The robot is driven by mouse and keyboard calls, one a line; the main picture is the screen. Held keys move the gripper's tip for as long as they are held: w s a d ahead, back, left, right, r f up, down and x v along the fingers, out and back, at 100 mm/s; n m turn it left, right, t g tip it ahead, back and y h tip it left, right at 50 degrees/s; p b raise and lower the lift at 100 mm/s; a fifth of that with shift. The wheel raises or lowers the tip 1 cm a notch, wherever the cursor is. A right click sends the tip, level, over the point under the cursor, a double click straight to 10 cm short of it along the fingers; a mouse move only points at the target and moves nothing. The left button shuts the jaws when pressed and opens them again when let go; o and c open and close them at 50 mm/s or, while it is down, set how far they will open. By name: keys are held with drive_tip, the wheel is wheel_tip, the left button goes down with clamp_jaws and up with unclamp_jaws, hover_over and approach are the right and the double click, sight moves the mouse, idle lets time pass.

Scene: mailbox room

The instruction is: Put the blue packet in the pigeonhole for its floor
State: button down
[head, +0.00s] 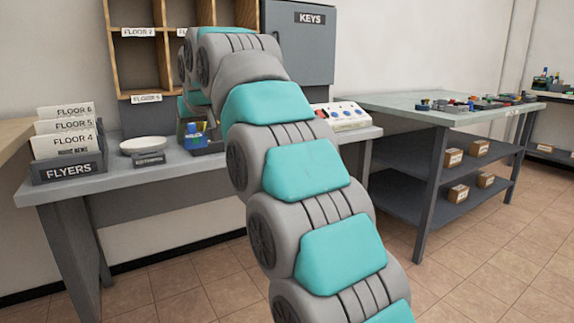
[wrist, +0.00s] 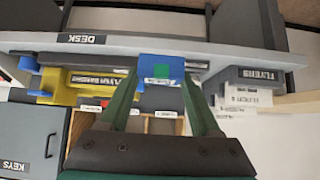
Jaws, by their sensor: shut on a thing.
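The blue packet (wrist: 148,68) has a green square and a small white label too small to read. In the wrist view, which looks upside down, my gripper (wrist: 163,72) is shut on it, with the green fingers on either side. In the head view my arm hides most of the gripper. The wooden pigeonhole unit (head: 113,50) stands on the wall behind the bench, with floor labels on its shelf edges; its right part is behind my arm. Part of it also shows in the wrist view (wrist: 82,124), beyond the fingers.
A grey keys cabinet (head: 300,50) is right of the pigeonholes. A second table (head: 420,103) stands at right, with open floor in front.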

drive_tip(key=w+d+f+m+p, duration=0.1)
drive_tip(key=w+d+f, duration=0.4)
drive_tip(key=d, duration=0.4)
drive_tip(key=w+d+f+h+p, duration=0.1)
drive_tip(key=w+d+f, duration=0.1)
drive_tip(key=d+f, duration=0.5)
drive_tip(key=w+d+f+m, duration=0.1)
drive_tip(key=w+d+f, duration=0.35)
drive_tip(key=d, duration=0.55)
drive_tip(key=s+d+f+p, duration=0.2)
drive_tip(key=s+d+f, duration=0.2)
drive_tip(key=d+f, duration=0.6)
drive_tip(key=s+f+m+t+h+p, duration=0.1)
drive_tip(key=s+f+m+h, duration=0.2)
drive_tip(key=s+f, duration=0.3)
drive_tip(key=shift+s+f+m+h+p, duration=0.15)
drive_tip(key=shift+s+m+h+p, duration=0.3)
drive_tip(key=shift+s, duration=1.4)
